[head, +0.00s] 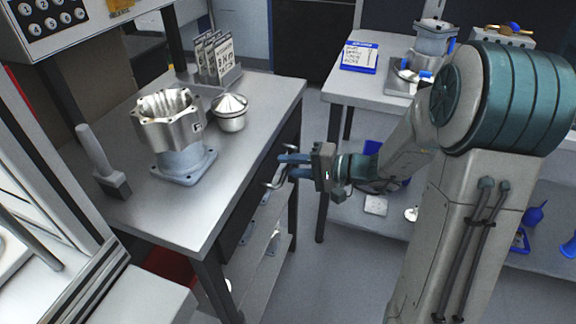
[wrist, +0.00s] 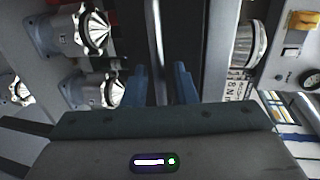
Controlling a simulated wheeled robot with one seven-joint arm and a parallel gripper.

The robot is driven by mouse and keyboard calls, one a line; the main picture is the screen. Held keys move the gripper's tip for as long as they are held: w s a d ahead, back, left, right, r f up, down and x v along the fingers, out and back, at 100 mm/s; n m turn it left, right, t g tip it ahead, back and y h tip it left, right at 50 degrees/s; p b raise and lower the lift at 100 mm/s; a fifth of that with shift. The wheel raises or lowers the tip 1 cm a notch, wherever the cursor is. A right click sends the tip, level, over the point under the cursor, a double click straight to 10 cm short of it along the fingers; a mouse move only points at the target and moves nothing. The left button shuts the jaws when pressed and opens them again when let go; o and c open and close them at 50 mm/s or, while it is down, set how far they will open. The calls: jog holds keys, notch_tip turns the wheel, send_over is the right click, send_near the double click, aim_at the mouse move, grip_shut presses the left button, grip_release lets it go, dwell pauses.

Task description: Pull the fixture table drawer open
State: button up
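The fixture table (head: 235,160) is a grey metal bench on the left in the head view. Its dark drawer front (head: 238,222) is below the top, on the side facing the aisle, and looks closed. A bright curved bar handle (head: 270,182) stands out from it. My gripper (head: 285,165) is at the handle, its blue fingers pointing left towards the drawer. In the wrist view the two fingers (wrist: 160,85) are apart, one on each side of the bar handle (wrist: 156,35). Narrow gaps seem to show beside the bar; firm contact is not visible.
On the tabletop stand a machined housing (head: 172,135), a domed metal part (head: 230,112), a brush-like tool (head: 105,165) and a sign rack (head: 218,60). A second bench (head: 385,92) stands to the right. Clear floor (head: 310,255) lies between the benches.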

jog(key=shift+w+a+f, duration=0.1)
jog(key=shift+a, duration=0.25)
grip_shut()
